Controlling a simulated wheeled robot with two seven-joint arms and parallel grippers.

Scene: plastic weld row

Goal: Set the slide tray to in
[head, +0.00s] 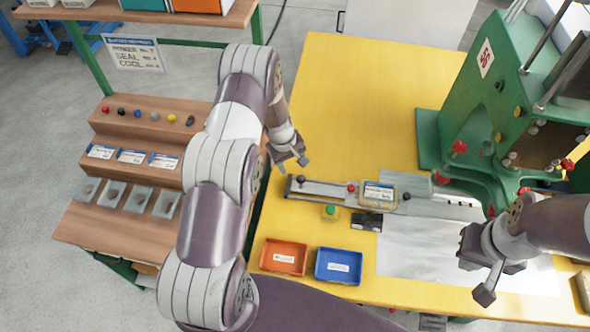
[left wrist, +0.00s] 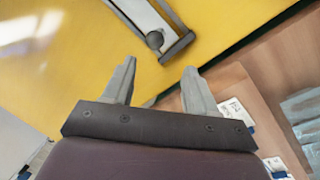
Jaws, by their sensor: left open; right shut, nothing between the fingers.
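The slide tray (head: 330,190) is a long, flat grey slide on the yellow table, running from its left end toward the green machine. A dark round knob (head: 301,180) stands at its left end; the left wrist view also shows this knob (left wrist: 155,40). A framed, labelled piece (head: 378,194) sits further right along the slide. My left gripper (head: 292,165) is open and empty, just above and left of the knob; its fingers also show in the left wrist view (left wrist: 160,72), apart from the knob. My right gripper (head: 482,279) is shut and empty over the table's right side.
The green machine (head: 440,145) stands at the right. A green button box (head: 330,212) and a small black box (head: 367,221) sit in front of the slide. An orange bin (head: 284,257) and a blue bin (head: 338,266) lie nearer. A wooden stepped rack (head: 120,205) stands left.

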